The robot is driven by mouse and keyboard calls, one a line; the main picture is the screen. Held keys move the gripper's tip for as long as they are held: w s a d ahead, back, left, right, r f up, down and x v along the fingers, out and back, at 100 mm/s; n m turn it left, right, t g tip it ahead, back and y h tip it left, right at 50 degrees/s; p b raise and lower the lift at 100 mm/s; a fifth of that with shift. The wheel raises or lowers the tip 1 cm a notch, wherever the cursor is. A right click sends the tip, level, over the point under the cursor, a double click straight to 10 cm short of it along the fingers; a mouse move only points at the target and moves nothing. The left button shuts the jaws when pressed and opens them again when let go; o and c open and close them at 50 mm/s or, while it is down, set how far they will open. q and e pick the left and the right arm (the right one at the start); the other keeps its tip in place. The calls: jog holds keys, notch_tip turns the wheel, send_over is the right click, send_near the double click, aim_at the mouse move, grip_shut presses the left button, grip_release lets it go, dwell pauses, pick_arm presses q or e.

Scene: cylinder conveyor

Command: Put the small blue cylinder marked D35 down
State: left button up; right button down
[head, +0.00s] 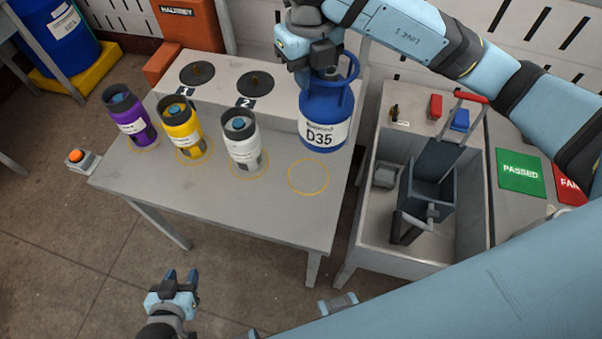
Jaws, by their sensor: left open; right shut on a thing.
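The small blue cylinder marked D35 (325,110) is upright at the right side of the grey table (190,205). My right gripper (320,60) is shut on its top, near the blue collar ring. Its base appears just behind an empty yellow circle (308,177) on the table; I cannot tell whether it touches the surface. My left gripper (180,278) is open and empty, low in front of the table.
Purple (128,118), yellow (181,132) and white (242,145) cylinders stand on circles to the left. A raised shelf (225,95) with round pads 1 and 2 is behind. A sink (365,225) with a dark bin (432,185) stands right.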

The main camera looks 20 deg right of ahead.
aim_at(306, 144)
jog(key=shift+f, duration=0.35)
notch_tip(306, 144, down, 14)
jog(key=shift+r+p, duration=0.15)
jog(key=shift+p, duration=0.95)
jog(key=shift+f+p, duration=0.4)
jog(key=shift+f, duration=2.25)
jog(key=shift+f, duration=0.2)
jog(key=c, duration=1.1)
grip_release()
